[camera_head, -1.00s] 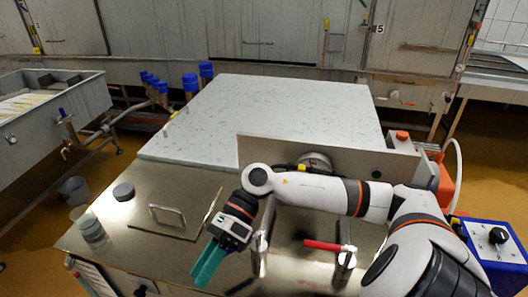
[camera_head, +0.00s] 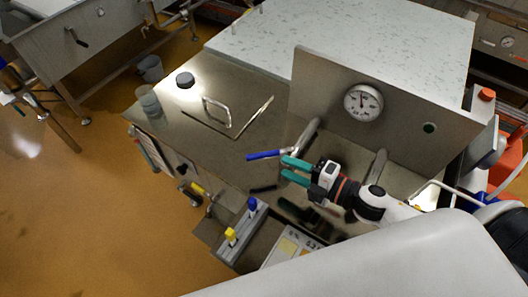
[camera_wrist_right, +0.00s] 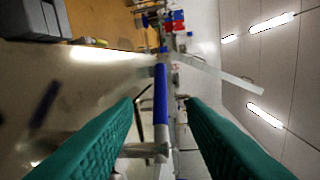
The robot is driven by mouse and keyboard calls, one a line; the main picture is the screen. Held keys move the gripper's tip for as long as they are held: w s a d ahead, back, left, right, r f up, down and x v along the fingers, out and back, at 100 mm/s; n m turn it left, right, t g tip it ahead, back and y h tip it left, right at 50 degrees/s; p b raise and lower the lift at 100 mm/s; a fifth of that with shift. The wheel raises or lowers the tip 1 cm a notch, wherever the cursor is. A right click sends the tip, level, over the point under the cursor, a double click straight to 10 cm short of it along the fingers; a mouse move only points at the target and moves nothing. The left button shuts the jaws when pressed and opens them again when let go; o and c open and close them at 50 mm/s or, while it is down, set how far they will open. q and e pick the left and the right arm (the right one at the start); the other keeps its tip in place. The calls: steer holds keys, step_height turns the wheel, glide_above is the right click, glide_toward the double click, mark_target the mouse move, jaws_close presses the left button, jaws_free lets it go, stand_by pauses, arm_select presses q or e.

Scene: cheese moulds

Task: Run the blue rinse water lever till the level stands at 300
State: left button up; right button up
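The blue lever (camera_head: 264,155) is on the steel top near a bent metal pipe (camera_head: 307,135). A round dial gauge (camera_head: 363,102) is on the upright steel panel; its figures are too small to read. My right gripper (camera_head: 286,168) has teal fingers spread apart and pointing left, just right of the blue lever. In the right wrist view, the blue lever (camera_wrist_right: 161,95) runs between the two open fingers, with gaps on both sides. My left gripper is not in view. The red lever is not visible now.
A loop handle (camera_head: 216,110), a dark puck (camera_head: 185,80) and a clear cup (camera_head: 148,100) are on the steel top. A block with a yellow knob (camera_head: 230,235) and a blue knob (camera_head: 252,204) is at the front. A pale speckled slab (camera_head: 340,35) lies behind.

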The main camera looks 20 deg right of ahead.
mark_target(265, 157)
steer(key=p+x, duration=0.1)
steer(key=x, duration=0.7)
steer(key=shift+a+p, duration=0.15)
steer(key=shift+p, duration=0.2)
steer(key=shift+w+a, duration=0.25)
steer(key=shift+w, duration=0.1)
jaws_close()
